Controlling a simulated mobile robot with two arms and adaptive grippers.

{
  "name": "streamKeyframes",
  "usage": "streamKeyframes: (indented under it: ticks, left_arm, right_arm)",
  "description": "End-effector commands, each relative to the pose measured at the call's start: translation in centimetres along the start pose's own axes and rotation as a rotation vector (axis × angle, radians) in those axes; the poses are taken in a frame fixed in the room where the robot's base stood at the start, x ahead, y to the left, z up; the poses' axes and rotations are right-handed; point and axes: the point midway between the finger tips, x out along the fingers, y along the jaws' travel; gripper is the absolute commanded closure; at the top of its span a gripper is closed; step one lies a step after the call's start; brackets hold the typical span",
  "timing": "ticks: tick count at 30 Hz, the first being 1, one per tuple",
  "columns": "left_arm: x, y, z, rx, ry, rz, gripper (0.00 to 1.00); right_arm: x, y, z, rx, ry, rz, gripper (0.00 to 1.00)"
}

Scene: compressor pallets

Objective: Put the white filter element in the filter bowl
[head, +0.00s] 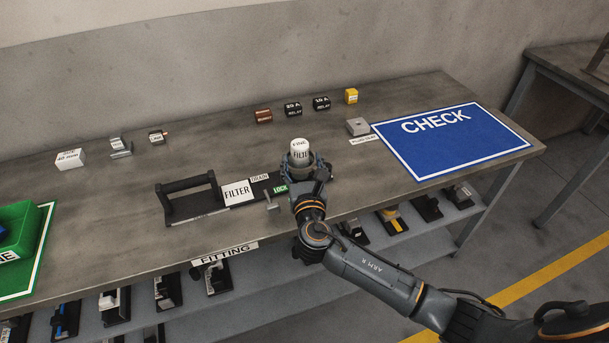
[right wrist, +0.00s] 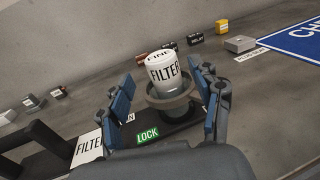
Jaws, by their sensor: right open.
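The white filter element (head: 300,147) is a short cylinder marked FINE FILTER. In the right wrist view it (right wrist: 166,73) stands upright, slightly leaning, with its lower end inside the rim of the grey-green filter bowl (right wrist: 172,105). How deep it sits cannot be seen. My right gripper (head: 305,169) is open. In the right wrist view its blue-padded fingers (right wrist: 166,98) stand on both sides of the bowl and element, with gaps visible. In the head view the gripper hides most of the bowl. My left gripper is not in view.
The dark filter stand has a black handle (head: 188,188) and FILTER (head: 237,192) and LOCK (head: 280,189) labels. Relays (head: 292,109) and small boxes line the back. A blue CHECK mat (head: 450,140) lies right, a green bin (head: 22,232) left. Parts fill the shelf below.

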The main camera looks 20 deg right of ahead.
Motion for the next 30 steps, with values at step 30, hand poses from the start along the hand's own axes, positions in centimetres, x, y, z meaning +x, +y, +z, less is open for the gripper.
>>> streamKeyframes:
  ticks: [30]
  left_arm:
    - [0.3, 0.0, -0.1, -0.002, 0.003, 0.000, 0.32]
  right_arm:
    - [-5.5, 0.0, 0.0, -0.001, -0.001, 0.000, 0.35]
